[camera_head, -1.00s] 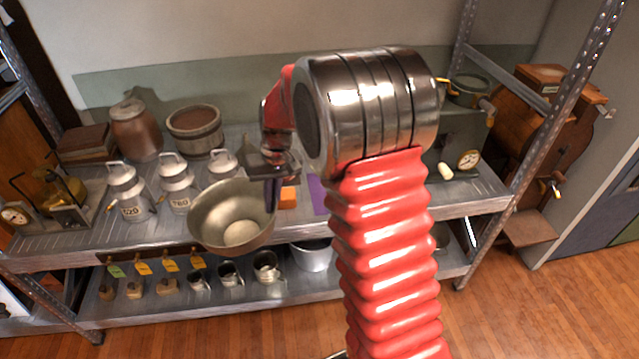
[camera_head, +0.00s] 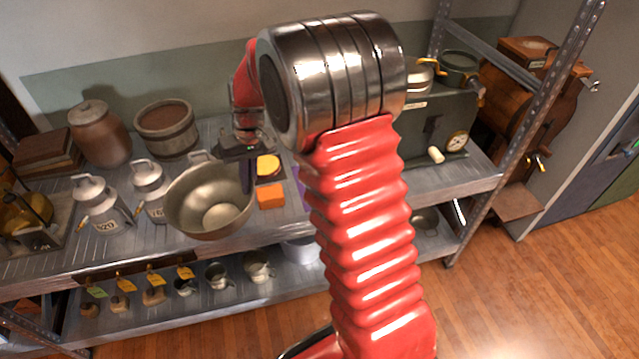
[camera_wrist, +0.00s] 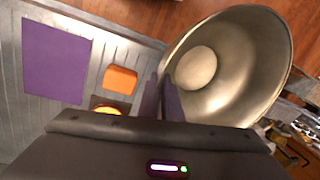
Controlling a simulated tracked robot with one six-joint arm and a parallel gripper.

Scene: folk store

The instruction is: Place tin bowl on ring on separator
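The tin bowl (camera_head: 195,200) is wide and grey-silver, and hangs above the shelf's front edge with its opening up and slightly tilted. My gripper (camera_head: 248,172) is shut on its right rim. In the wrist view, the gripper's two fingers (camera_wrist: 161,98) pinch the rim of the bowl (camera_wrist: 240,65). The separator seems to be the dark green machine (camera_head: 438,133) with a dial gauge, on the right of the shelf, partly behind my arm. A round dark green ring-like top (camera_head: 461,66) with yellow handles shows at its upper right. The bowl is well left of it.
Two milk cans (camera_head: 97,205) stand close left of the bowl. A wooden tub (camera_head: 167,130) and a brown crock (camera_head: 102,135) are behind. An orange block (camera_head: 270,197) lies right of the bowl. A metal shelf post (camera_head: 555,105) rises at the right.

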